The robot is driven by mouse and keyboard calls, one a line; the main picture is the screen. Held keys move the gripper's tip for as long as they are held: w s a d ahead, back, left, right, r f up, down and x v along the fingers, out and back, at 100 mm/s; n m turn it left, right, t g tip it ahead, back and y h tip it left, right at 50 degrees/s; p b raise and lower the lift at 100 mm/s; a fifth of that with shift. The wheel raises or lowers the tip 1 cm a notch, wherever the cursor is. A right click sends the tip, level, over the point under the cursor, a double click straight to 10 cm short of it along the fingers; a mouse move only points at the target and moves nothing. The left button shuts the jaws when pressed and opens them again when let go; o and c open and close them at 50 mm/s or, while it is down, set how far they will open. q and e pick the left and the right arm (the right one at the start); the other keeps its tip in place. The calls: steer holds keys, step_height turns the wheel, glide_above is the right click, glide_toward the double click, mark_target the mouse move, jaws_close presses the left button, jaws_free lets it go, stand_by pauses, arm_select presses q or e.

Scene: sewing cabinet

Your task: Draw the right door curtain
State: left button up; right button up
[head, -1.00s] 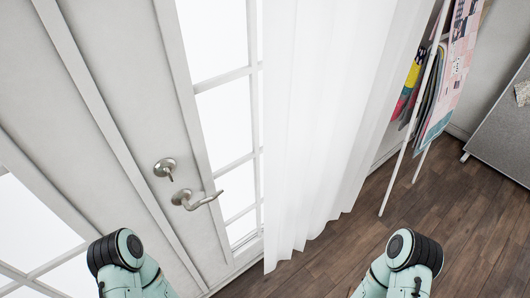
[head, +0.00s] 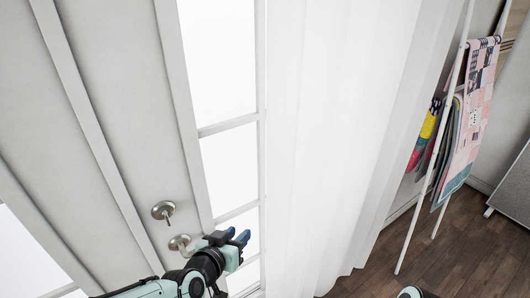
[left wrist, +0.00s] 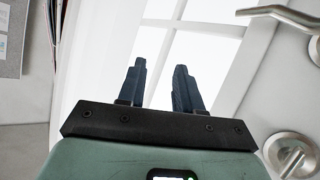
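The white right door curtain (head: 335,130) hangs in folds over the right part of the glazed door (head: 222,75) in the head view. Glass panes show uncovered left of its edge. My left gripper (head: 240,238) is in front of the lower glass, left of the curtain's near edge and apart from it. Its two dark blue fingers are parted, with nothing between them, also in the left wrist view (left wrist: 160,85). My right arm shows only as a small part at the bottom edge of the head view; its gripper is out of view.
A metal door handle (left wrist: 290,17) and a round lock (head: 163,210) are close to my left gripper. A white rack with hanging fabrics (head: 465,125) stands right of the curtain. The wooden floor (head: 450,245) is clear near it.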

mark_target(265, 152)
arm_select(q)
steer(key=s+d+r+m+t+h, duration=0.1)
steer(key=s+r+t, duration=0.15)
steer(key=r, duration=0.85)
steer(key=s+d+r+m+t+h, duration=0.1)
steer(key=s+r+t, duration=0.15)
steer(key=r, duration=0.75)
steer(key=shift+g, duration=0.3)
steer(key=p+x, duration=0.3)
steer(key=x, duration=1)
steer(key=shift+d+p, duration=0.1)
steer(key=shift+p, duration=0.3)
arm_select(e)
steer(key=w+r, duration=0.2)
steer(key=r, duration=0.1)
steer(key=w+r, duration=0.1)
steer(key=shift+w+d+r, duration=0.1)
steer(key=shift+d+r, duration=0.05)
steer(key=shift+d, duration=0.25)
arm_select(q)
jaws_close()
